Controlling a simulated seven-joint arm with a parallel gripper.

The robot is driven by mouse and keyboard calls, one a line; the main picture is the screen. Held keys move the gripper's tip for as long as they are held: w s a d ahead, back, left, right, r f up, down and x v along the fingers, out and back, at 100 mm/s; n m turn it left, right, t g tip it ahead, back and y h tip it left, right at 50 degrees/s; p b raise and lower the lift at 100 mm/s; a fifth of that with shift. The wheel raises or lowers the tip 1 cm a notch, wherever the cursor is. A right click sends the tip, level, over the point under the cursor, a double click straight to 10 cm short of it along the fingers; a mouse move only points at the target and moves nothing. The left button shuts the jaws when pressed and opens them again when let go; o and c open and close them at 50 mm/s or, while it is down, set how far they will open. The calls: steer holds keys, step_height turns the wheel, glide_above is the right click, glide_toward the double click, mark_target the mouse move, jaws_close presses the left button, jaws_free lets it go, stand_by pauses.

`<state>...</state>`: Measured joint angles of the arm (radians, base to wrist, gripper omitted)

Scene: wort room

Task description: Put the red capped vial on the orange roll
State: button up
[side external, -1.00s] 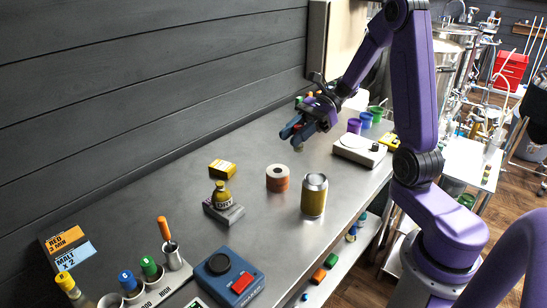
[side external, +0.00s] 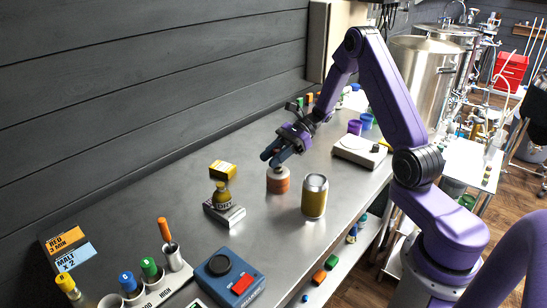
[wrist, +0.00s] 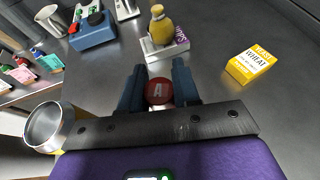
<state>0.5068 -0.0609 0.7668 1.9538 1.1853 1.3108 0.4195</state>
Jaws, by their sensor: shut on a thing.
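My gripper (side external: 284,152) is shut on the red capped vial. In the wrist view the vial's round red cap (wrist: 158,92), marked "A", sits between the two blue fingers (wrist: 158,86). In the side view the fingers hide most of the vial. The orange roll (side external: 278,184), with a pale top, stands upright on the steel bench directly below my fingertips. The vial's lower end is at or just above the roll's top; I cannot tell whether they touch. The roll is hidden in the wrist view.
A gold can (side external: 314,197) stands close to the right of the roll. A yellow bottle on a grey block (side external: 224,214) and a yellow box (side external: 222,169) are to the left. A white scale (side external: 360,151) is behind right. Bare bench lies between them.

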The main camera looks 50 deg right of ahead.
steer(key=shift+f, duration=0.3)
steer(key=o, duration=1.1)
steer(key=shift+c, duration=0.2)
steer(key=shift+r, duration=0.1)
